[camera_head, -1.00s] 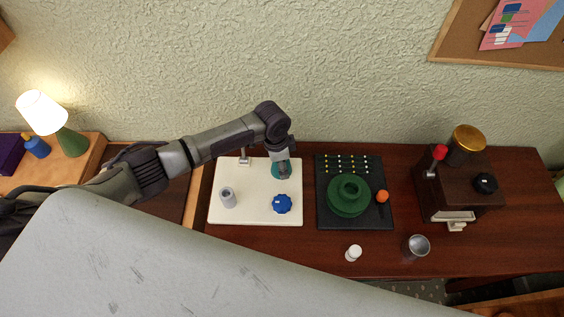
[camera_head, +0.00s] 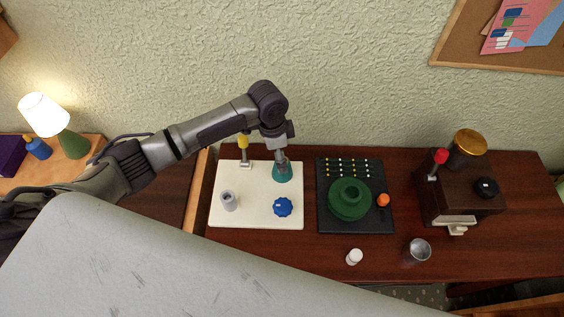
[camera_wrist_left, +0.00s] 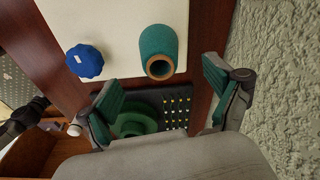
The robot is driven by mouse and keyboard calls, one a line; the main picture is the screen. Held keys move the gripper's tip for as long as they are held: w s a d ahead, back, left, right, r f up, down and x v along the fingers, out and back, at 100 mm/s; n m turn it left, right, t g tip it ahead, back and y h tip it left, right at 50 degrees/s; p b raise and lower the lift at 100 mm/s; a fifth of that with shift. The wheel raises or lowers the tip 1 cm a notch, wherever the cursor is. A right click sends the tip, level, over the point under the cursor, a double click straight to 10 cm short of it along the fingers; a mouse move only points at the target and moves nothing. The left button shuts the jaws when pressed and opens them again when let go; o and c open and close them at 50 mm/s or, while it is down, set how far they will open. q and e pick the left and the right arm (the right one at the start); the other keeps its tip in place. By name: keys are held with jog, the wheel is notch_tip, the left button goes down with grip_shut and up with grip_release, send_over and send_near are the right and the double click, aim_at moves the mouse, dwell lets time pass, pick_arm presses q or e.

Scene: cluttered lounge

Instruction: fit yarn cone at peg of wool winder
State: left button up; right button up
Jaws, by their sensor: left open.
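The teal yarn cone (camera_head: 282,174) stands at the back right of the white board (camera_head: 240,215), which looks like the wool winder's base. In the left wrist view the cone (camera_wrist_left: 155,42) shows a tan ring around a dark hole at its near end. No peg can be made out in the hole, so I cannot tell whether a peg is inside. My left gripper (camera_head: 281,160) is just above the cone in the head view. In the left wrist view its fingers (camera_wrist_left: 162,100) are spread wide, empty and apart from the cone.
The board also carries a grey cylinder (camera_head: 229,201), a blue knob (camera_head: 283,207) and a yellow-topped lever (camera_head: 243,145). Right of it lie a black panel (camera_head: 345,226) with a green round piece (camera_head: 349,199), a white cap (camera_head: 354,257), a metal cup (camera_head: 419,250) and a brown machine (camera_head: 440,200).

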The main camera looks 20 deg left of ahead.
pick_arm(q)
jog(key=shift+s+a+r, duration=0.1)
jog(key=shift+a+r, duration=0.05)
jog(key=shift+r, duration=1)
jog(key=shift+s+a+r, duration=0.1)
jog(key=shift+r, duration=1)
jog(key=shift+f, duration=0.1)
